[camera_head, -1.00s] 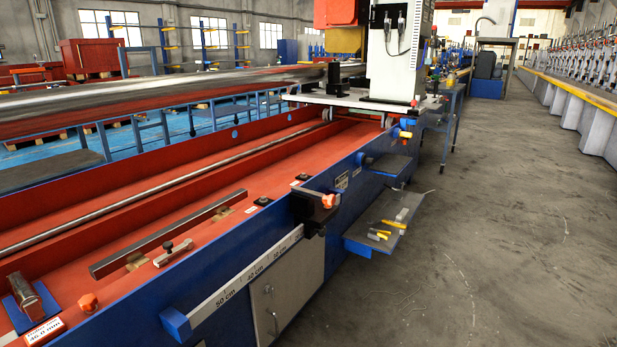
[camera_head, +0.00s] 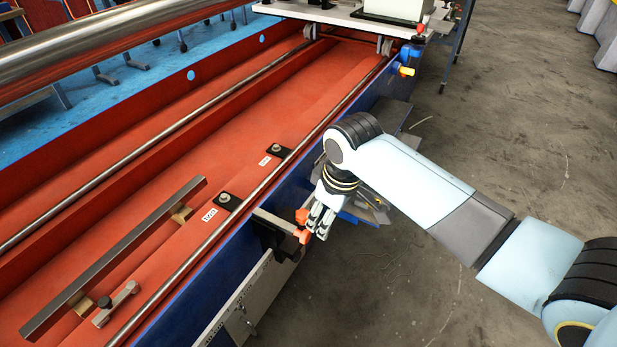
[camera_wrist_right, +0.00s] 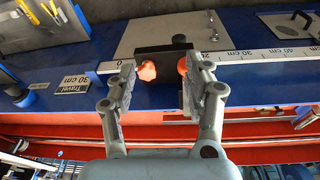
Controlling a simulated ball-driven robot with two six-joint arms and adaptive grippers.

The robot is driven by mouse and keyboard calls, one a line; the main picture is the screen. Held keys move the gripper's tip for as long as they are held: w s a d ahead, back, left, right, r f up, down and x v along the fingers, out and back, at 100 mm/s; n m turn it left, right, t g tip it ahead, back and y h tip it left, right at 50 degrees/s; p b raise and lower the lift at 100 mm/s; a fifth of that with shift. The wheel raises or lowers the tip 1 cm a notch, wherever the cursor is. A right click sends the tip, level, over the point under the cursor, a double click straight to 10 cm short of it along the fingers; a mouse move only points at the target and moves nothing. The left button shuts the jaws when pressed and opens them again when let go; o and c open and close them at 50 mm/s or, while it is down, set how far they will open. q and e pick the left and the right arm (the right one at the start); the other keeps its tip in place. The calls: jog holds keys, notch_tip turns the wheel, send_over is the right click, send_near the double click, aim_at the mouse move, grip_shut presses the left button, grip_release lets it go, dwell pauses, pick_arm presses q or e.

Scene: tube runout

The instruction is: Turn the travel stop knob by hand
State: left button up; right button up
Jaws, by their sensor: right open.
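The travel stop is a black block (camera_head: 272,232) on the blue side rail, also seen in the wrist view (camera_wrist_right: 165,56). A lobed orange knob (camera_wrist_right: 147,71) sits at its front. A second orange part (camera_wrist_right: 182,65) is partly hidden by a finger. In the head view, orange shows beside my fingers (camera_head: 303,216). My right gripper (camera_head: 319,221) points down next to the stop, empty. In the wrist view its fingers (camera_wrist_right: 157,80) are spread, with the lobed knob framed between them; I cannot tell whether they touch it. My left gripper is out of view.
A white centimetre scale (camera_wrist_right: 262,56) runs along the blue rail (camera_wrist_right: 265,82). A label reads Travel 30 cm (camera_wrist_right: 73,87). A grey shelf with yellow-handled tools (camera_wrist_right: 35,22) lies near the stop. A long bar (camera_head: 115,258) lies on the red bed. Floor at right is clear.

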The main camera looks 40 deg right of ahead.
send_near(303, 213)
jog(key=shift+w+d+f+n+y, duration=0.1)
jog(key=shift+d+f+n+y, duration=0.1)
jog(key=shift+d+n+y, duration=0.15)
jog(key=shift+w+a+f+g, duration=0.1)
jog(key=shift+w+g, duration=0.1)
jog(key=shift+g, duration=0.1)
jog(key=f+b, duration=0.2)
jog(key=b, duration=0.1)
jog(key=f+b, duration=0.3)
jog(key=b, duration=0.1)
jog(key=w+f+b, duration=0.1)
jog(key=f+b, duration=0.2)
jog(key=shift+a+f, duration=0.15)
jog(key=shift+a, duration=0.1)
jog(key=shift+r, duration=0.4)
jog(key=shift+p, duration=0.4)
jog(key=shift+f, duration=0.1)
jog(key=c, duration=0.9)
jog(key=shift+n, duration=0.25)
